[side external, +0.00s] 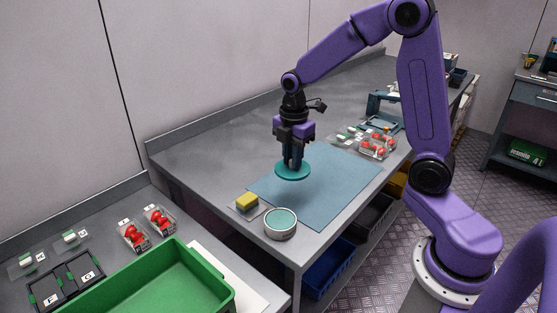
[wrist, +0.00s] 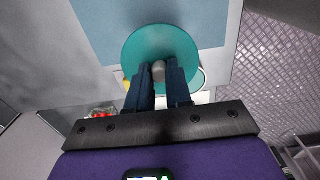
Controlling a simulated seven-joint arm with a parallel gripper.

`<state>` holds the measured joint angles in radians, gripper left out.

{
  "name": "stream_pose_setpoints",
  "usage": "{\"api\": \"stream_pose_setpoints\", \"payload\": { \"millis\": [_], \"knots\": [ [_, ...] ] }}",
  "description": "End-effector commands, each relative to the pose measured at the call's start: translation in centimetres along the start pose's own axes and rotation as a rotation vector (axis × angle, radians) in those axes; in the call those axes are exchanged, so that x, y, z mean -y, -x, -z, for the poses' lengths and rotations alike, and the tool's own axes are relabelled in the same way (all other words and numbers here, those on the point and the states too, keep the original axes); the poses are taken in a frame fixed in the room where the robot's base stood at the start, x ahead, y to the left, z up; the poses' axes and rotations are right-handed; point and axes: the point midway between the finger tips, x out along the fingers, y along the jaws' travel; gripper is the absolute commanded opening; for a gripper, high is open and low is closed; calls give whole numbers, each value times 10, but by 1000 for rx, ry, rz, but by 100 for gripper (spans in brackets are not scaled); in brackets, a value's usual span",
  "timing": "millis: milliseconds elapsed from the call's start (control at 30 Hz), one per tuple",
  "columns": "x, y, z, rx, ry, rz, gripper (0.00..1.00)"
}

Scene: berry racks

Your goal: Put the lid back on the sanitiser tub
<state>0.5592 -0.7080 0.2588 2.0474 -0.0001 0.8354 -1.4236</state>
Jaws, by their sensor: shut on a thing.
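The lid is a round teal disc with a small grey knob; in the side view the lid (side external: 293,172) hangs level under my gripper (side external: 292,160), over the blue mat. In the wrist view the lid (wrist: 160,46) fills the upper middle, and my gripper (wrist: 159,78) is shut on its knob. The sanitiser tub (side external: 280,224) is a round grey-white tub, open, with pale teal contents. It stands at the table's front corner, below and left of the lid in the side view. In the wrist view a part of the tub's rim (wrist: 203,80) shows behind the lid; the lid hides most of it.
A yellow sponge (side external: 247,201) lies on a small tray left of the tub. The blue mat (side external: 335,185) is mostly bare. Clear boxes of red berries (side external: 375,145) stand at its far right. A green crate (side external: 160,285) is on the nearer table. The table's left part is clear.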

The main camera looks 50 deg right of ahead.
Motion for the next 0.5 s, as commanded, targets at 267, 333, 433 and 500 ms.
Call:
{"api": "stream_pose_setpoints", "payload": {
  "millis": [267, 333, 433, 500],
  "knots": [
    [36, 16, 2, 0, 0, -1, 0],
    [40, 18, 3, 0, 0, -1, 0],
    [44, 17, 8, 0, 2, 2, 0],
    [44, 13, 19, 0, 6, 2, 0]
  ]
}}
